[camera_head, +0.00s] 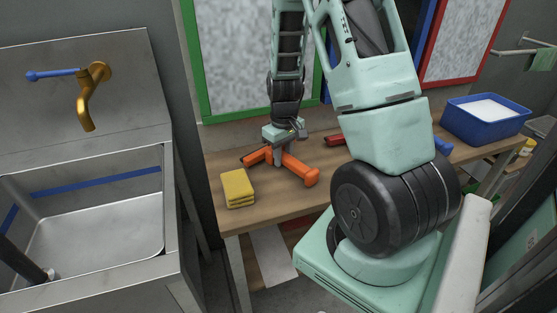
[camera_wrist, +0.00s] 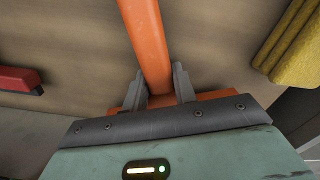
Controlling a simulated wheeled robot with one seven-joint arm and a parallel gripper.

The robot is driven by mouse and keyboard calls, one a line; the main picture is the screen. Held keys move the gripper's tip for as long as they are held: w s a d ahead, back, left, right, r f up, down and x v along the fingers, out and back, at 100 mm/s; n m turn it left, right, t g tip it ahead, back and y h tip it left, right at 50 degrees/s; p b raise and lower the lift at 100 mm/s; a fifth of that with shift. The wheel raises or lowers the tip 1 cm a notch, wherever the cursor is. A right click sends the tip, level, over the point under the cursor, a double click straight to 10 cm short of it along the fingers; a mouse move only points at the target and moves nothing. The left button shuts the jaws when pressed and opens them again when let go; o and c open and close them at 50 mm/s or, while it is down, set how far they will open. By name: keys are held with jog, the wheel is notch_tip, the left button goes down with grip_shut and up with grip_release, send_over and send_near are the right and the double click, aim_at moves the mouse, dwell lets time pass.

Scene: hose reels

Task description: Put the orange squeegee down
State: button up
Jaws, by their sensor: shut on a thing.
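The orange squeegee (camera_head: 300,168) is at the wooden bench top, between a yellow sponge and a red item. It looks to be lying on or just above the wood; I cannot tell whether it touches. My gripper (camera_head: 281,158) points down over it. In the wrist view, the two grey fingers of my gripper (camera_wrist: 159,88) stand on either side of the squeegee's orange bar (camera_wrist: 146,38) and are shut on it. Another orange part of the squeegee shows behind the fingers. The gripper body hides the rest in that view.
The wooden bench (camera_head: 270,204) has a yellow sponge (camera_head: 238,188) left of the squeegee. A red item (camera_head: 335,140) lies behind it, and a blue tub (camera_head: 485,118) stands at the far right. A metal sink (camera_head: 95,215) with a brass tap (camera_head: 88,105) is left. Framed panels stand behind.

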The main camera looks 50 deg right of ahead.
jog(key=shift+f, duration=0.15)
jog(key=o, duration=1)
jog(key=shift+c, duration=0.2)
